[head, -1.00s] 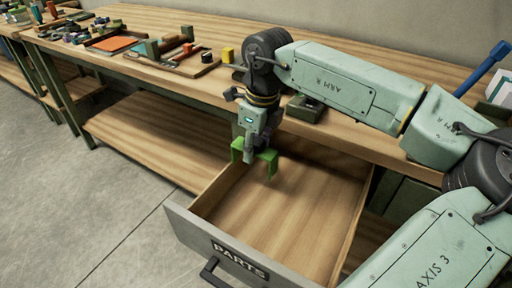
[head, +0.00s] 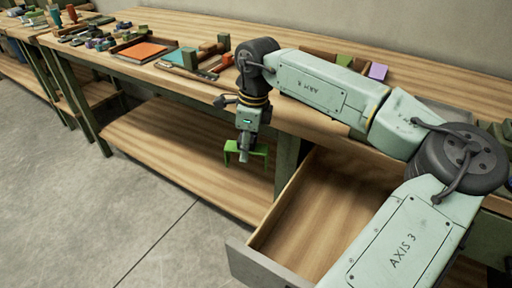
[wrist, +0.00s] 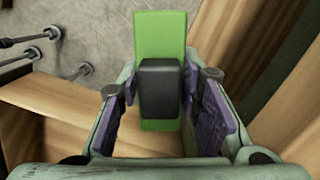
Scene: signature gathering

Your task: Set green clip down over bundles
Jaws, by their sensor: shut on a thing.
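My gripper (head: 246,150) is shut on the green clip (head: 231,146), a U-shaped piece with its legs pointing down. It hangs in the air in front of the bench, to the left of the open drawer. In the wrist view the clip (wrist: 160,35) shows as an upright green strip with a dark block (wrist: 160,88) on it, between the purple pads of my gripper (wrist: 160,100). I cannot make out any bundles for certain.
The open drawer (head: 325,205) looks empty where visible; my arm hides part of it. The workbench (head: 215,88) bears an orange-red panel (head: 143,51), several small parts and a purple block (head: 378,71). A lower shelf (head: 180,150) runs beneath. Open floor (head: 90,210) lies at left.

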